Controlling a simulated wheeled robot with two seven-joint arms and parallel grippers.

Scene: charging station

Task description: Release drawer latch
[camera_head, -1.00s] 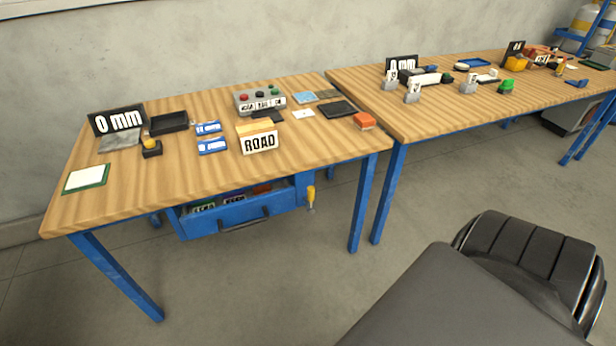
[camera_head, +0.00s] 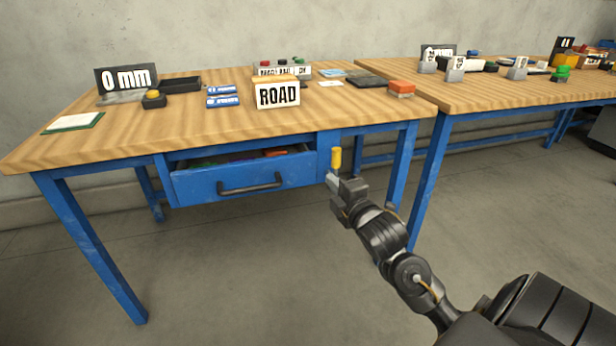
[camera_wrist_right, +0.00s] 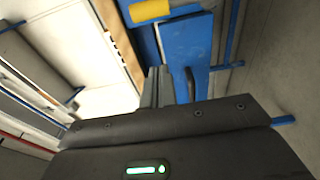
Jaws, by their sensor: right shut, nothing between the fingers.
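A blue drawer (camera_head: 240,180) with a dark bar handle (camera_head: 250,186) sits under the left table, slightly open, with coloured items showing inside. The latch's yellow handle (camera_head: 337,159) stands upright just right of the drawer. In the right wrist view the yellow handle (camera_wrist_right: 150,10) shows at the top edge, beyond the fingertips. My right gripper (camera_head: 336,184) is shut and empty, just below the yellow handle; I cannot tell whether it touches the latch. In the wrist view its fingers (camera_wrist_right: 158,76) are together. My left gripper is not in view.
The left wooden table (camera_head: 130,140) carries a ROAD sign (camera_head: 277,95), a 0 mm display (camera_head: 126,78), a black tray (camera_head: 180,85) and a button box (camera_head: 282,69). A blue table leg (camera_head: 404,160) stands right of the latch. The floor in front is clear.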

